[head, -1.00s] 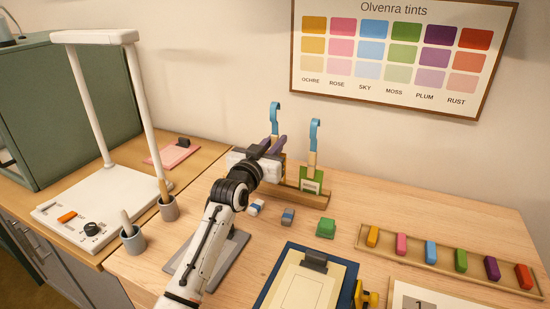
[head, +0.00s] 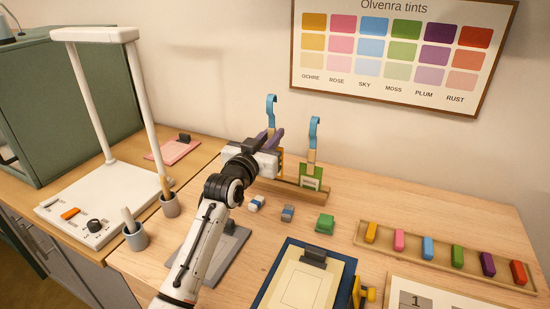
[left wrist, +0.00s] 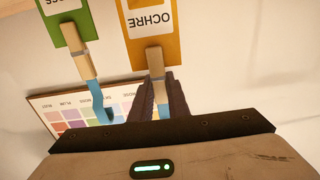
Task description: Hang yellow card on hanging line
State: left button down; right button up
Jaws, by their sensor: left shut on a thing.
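The yellow OCHRE card (left wrist: 150,28) is clipped in a wooden clothespin (left wrist: 155,62) with a blue hook. Most of the yellow card is hidden behind the gripper there; a thin yellow strip shows. I cannot tell whether the card touches the rack. No hanging line is identifiable in view. My right gripper is out of view.
A green card (head: 311,178) with its own blue hook (head: 314,131) stands close to the right in the rack. Small blocks, including a green one (head: 325,223), lie in front. A white stand (head: 95,36) is at left. The wall chart (head: 392,60) hangs behind.

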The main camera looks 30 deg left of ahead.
pick_arm(q)
jog(key=s+r, duration=0.2)
jog(key=s, duration=0.6)
jog(key=shift+d+r, duration=0.2)
jog(key=shift+d, duration=0.1)
dwell(0.6)
